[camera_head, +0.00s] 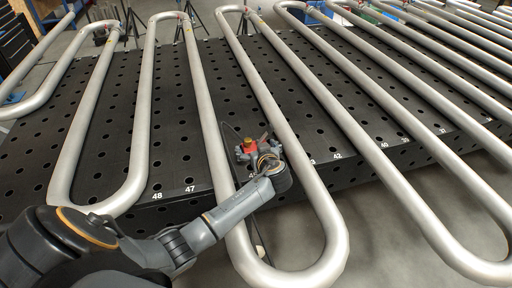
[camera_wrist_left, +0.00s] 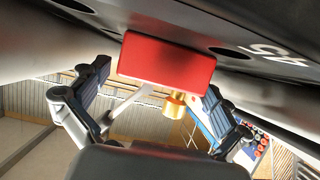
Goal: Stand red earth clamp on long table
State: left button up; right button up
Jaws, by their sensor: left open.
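The red earth clamp (camera_head: 248,146) has a red body and a brass part. In the head view it is near the front edge of the long black perforated table (camera_head: 175,165), between the two legs of a coil. My left gripper (camera_head: 262,142) is right at it, partly hiding it. I cannot tell whether the clamp touches the table. My right gripper is not in view.
Silver serpentine coils (camera_head: 275,135) lie across the table and overhang its front edge, with one leg on each side of the gripper. A thin dark cable hangs near the clamp. Bare table shows between the coil legs. Grey floor (camera_head: 375,235) lies in front.

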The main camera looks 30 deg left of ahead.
pick_arm(q)
jog(key=shift+r, duration=0.15)
jog(key=b+v, duration=0.1)
jog(key=v, duration=1.1)
jog(key=shift+b, duration=0.3)
